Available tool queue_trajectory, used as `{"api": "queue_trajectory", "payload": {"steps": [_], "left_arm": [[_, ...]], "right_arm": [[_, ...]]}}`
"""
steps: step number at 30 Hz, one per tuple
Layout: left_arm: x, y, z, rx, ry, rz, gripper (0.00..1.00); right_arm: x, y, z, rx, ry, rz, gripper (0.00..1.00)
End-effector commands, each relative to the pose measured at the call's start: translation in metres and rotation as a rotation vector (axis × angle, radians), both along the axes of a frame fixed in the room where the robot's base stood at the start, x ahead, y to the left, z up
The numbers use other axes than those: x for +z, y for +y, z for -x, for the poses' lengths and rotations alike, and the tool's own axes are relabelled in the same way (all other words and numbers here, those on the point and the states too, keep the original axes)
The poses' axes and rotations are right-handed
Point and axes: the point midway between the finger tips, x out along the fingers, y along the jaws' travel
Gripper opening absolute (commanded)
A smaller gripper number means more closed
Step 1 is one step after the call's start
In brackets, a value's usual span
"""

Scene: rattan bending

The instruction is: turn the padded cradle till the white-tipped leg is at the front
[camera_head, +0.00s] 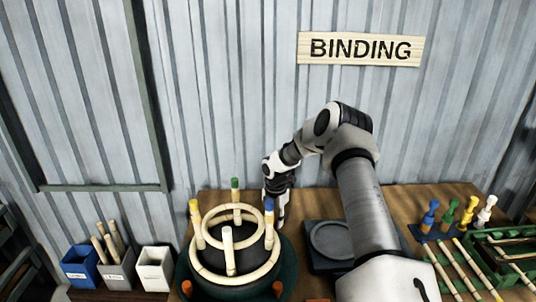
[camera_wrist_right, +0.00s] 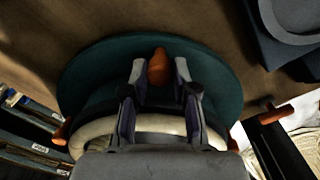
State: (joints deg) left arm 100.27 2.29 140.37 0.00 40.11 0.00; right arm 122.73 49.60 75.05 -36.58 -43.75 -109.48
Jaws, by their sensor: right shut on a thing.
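The padded cradle is a dark round turntable (camera_head: 288,265) with orange pegs (camera_head: 277,289) around its edge. On it stands a rattan frame of two pale rings (camera_head: 204,262) with upright legs. The white-tipped leg (camera_head: 228,250) is at the front, nearest me. The yellow-tipped leg (camera_head: 196,215) is at left, the green-tipped leg (camera_head: 235,190) at the back, the blue-tipped leg (camera_head: 269,215) at right. My right gripper (camera_head: 279,220) reaches down behind the blue-tipped leg. In the right wrist view its fingers (camera_wrist_right: 160,72) are shut on an orange peg (camera_wrist_right: 158,66). My left gripper is out of view.
A dark plate fixture (camera_head: 315,262) is right of the cradle. Colored-tipped pegs (camera_head: 447,215) and a green rack with rattan sticks (camera_head: 500,250) stand farther right. Blue, grey and white bins (camera_head: 155,268) are at left. A corrugated wall closes the back.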

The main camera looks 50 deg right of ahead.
Motion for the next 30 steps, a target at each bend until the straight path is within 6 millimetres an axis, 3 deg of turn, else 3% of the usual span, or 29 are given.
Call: {"api": "queue_trajectory", "payload": {"steps": [18,19,21,30], "left_arm": [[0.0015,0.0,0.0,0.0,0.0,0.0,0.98],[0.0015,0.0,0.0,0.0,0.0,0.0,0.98],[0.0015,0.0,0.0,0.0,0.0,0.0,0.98],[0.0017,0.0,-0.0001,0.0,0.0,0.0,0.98]], "right_arm": [[-0.0006,-0.0057,0.0051,0.013,0.0,-0.001,0.0],[-0.0006,-0.0057,0.005,0.013,0.0,-0.001,0.34],[-0.0006,-0.0057,0.005,0.013,0.0,-0.001,0.53],[0.0012,-0.0057,0.0046,0.014,-0.001,-0.001,0.53]]}}
